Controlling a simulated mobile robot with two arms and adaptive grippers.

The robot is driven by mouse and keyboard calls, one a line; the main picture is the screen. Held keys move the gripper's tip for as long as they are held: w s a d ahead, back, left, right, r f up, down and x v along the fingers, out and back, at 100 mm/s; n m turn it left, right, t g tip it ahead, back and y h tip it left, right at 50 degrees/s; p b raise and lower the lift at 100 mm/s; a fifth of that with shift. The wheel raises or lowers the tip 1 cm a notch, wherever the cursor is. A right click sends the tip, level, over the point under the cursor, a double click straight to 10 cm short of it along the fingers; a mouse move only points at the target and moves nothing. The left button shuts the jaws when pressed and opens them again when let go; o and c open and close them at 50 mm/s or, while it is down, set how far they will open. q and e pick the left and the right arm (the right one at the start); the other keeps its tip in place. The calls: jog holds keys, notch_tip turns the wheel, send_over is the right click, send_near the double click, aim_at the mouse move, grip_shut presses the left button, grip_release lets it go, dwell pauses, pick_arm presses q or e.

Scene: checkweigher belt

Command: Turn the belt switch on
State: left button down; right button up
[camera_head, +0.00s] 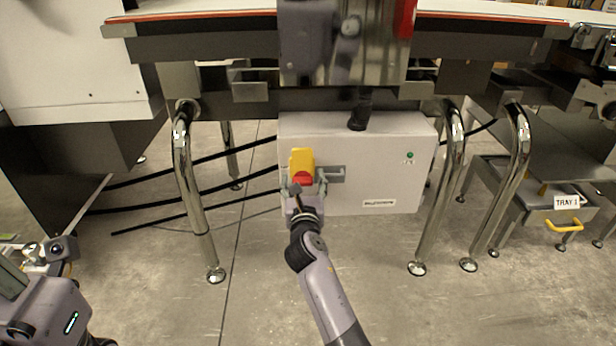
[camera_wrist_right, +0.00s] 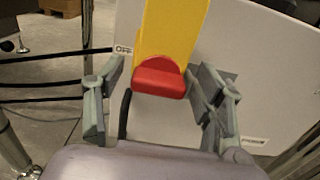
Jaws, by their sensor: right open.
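The belt switch is a yellow piece (camera_head: 301,160) with a red end (camera_head: 303,179), mounted on the front of a pale control box (camera_head: 370,185). My right gripper (camera_head: 305,188) is open at the switch, with one finger on each side of the red end. Contact cannot be told. My left gripper (camera_head: 45,252) is at the lower left, far from the box; its fingers are unclear.
A green lamp (camera_head: 410,155) is at the box's upper right. Shiny bent legs (camera_head: 188,190) and (camera_head: 442,190) stand on both sides of the box, under the conveyor (camera_head: 200,45). Black cables run left. A labelled tray (camera_head: 540,216) with a yellow handle is at right.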

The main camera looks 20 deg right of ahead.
dwell(0.3)
grip_shut()
dwell(0.7)
